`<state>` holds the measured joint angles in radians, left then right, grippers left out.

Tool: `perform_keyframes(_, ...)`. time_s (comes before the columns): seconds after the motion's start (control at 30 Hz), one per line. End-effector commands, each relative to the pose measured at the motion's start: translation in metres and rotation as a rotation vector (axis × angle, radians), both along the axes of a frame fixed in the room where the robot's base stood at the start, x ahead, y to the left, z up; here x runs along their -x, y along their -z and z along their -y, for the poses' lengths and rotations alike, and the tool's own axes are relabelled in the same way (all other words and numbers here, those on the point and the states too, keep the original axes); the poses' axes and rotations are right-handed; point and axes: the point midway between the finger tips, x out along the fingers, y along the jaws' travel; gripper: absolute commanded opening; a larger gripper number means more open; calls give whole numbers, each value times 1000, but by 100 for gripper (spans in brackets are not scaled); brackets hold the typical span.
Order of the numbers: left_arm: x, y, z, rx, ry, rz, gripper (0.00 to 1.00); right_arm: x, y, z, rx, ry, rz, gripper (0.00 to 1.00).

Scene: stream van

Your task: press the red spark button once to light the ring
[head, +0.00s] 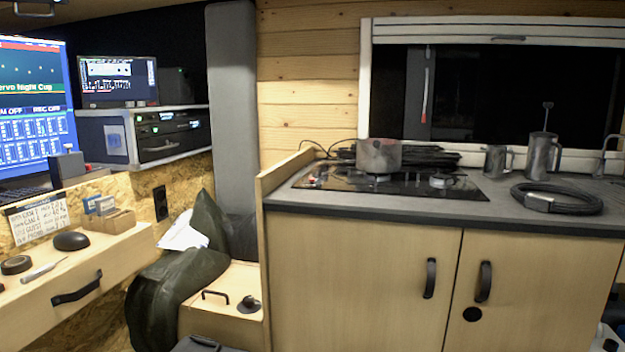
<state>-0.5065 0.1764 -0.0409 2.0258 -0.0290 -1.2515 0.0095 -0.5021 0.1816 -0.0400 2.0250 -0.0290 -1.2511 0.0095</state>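A black glass hob (405,189) is set in the grey worktop in the head view. Small pale knobs (322,174) sit at its left end, and a tiny red spot (312,183) shows beside them. It may be the red spark button, but it is too small to be sure. A grey metal pot (378,156) stands over the left part of the hob. The bare right ring (441,181) shows no visible flame. Neither of my grippers is in view.
Dark cables (435,155) lie behind the pot. A mug (496,161), a tall metal jug (541,155) and a coiled black hose (556,199) stand or lie to the right. A wooden side panel (285,175) rises at the hob's left. The worktop's front strip is clear.

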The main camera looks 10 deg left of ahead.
Motion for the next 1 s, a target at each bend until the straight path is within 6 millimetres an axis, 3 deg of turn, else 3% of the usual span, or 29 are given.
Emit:
perform_keyframes(0.03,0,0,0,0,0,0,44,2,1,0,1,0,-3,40)
perform_keyframes(0.4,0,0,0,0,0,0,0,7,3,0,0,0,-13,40)
perform_keyframes(1.0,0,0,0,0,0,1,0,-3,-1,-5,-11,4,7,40)
